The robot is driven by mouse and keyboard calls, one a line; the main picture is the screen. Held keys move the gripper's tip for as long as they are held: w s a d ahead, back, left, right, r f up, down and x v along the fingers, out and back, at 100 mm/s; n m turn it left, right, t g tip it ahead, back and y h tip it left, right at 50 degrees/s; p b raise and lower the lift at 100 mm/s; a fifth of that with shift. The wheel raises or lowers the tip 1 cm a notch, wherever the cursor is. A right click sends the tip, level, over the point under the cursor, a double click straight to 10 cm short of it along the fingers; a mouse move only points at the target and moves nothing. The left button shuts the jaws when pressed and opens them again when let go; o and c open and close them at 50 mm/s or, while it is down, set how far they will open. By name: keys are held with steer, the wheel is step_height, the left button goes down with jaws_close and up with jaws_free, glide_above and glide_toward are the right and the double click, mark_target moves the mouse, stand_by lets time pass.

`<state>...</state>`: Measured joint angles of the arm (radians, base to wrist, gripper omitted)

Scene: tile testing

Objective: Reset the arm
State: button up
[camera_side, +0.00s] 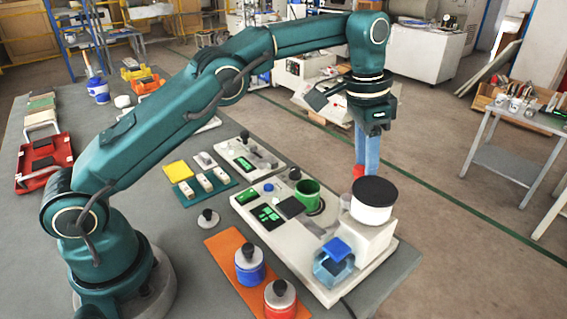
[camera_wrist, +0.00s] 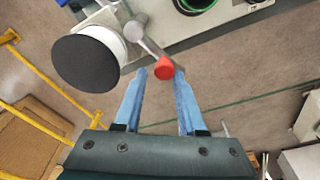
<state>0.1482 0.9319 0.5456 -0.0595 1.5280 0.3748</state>
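My gripper (camera_side: 367,170) points straight down at the far right end of the white testing machine (camera_side: 268,229), with blue fingers. In the wrist view my gripper (camera_wrist: 161,72) has its two fingers apart, with a red knob (camera_wrist: 163,67) showing between or just beyond the tips. The knob does not fill the gap, and I see nothing held. The red knob (camera_side: 358,171) also shows beside the fingers' lower end in the side view. Whether a finger touches it I cannot tell.
A white cylinder with a black top (camera_side: 373,200) stands close to the fingers. The machine carries a green cup (camera_side: 307,193) and a blue-topped clear holder (camera_side: 334,266). Blue and red weights (camera_side: 250,268) stand on an orange mat (camera_side: 226,245). Open floor lies right of the table.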

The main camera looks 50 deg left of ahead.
steer(key=shift+o, duration=1)
